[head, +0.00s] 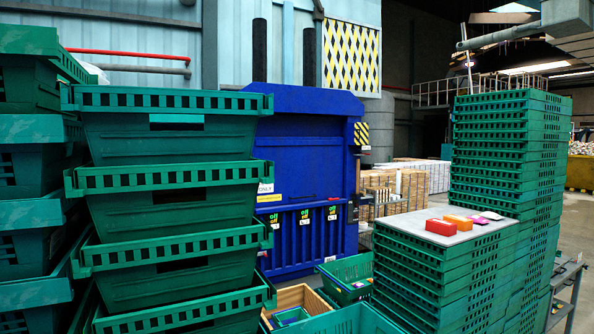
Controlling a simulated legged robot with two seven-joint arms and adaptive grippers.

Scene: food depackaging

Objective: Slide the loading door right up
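A large blue machine (310,160) stands behind the green crates, in the middle of the head view. Its front has a broad flat upper panel and a lower ribbed section (295,238) with several black-and-green labels. A horizontal seam separates the two parts. I cannot tell for certain which panel is the loading door. The stacked crates hide the machine's left side. Neither of my grippers is in view.
Tall stacks of green crates (168,205) fill the left. Another stack (510,150) stands at the right. A grey board (440,237) holds small coloured packages, including a red one (440,227). A wooden box (297,298) and open green crates (346,280) sit in front of the machine.

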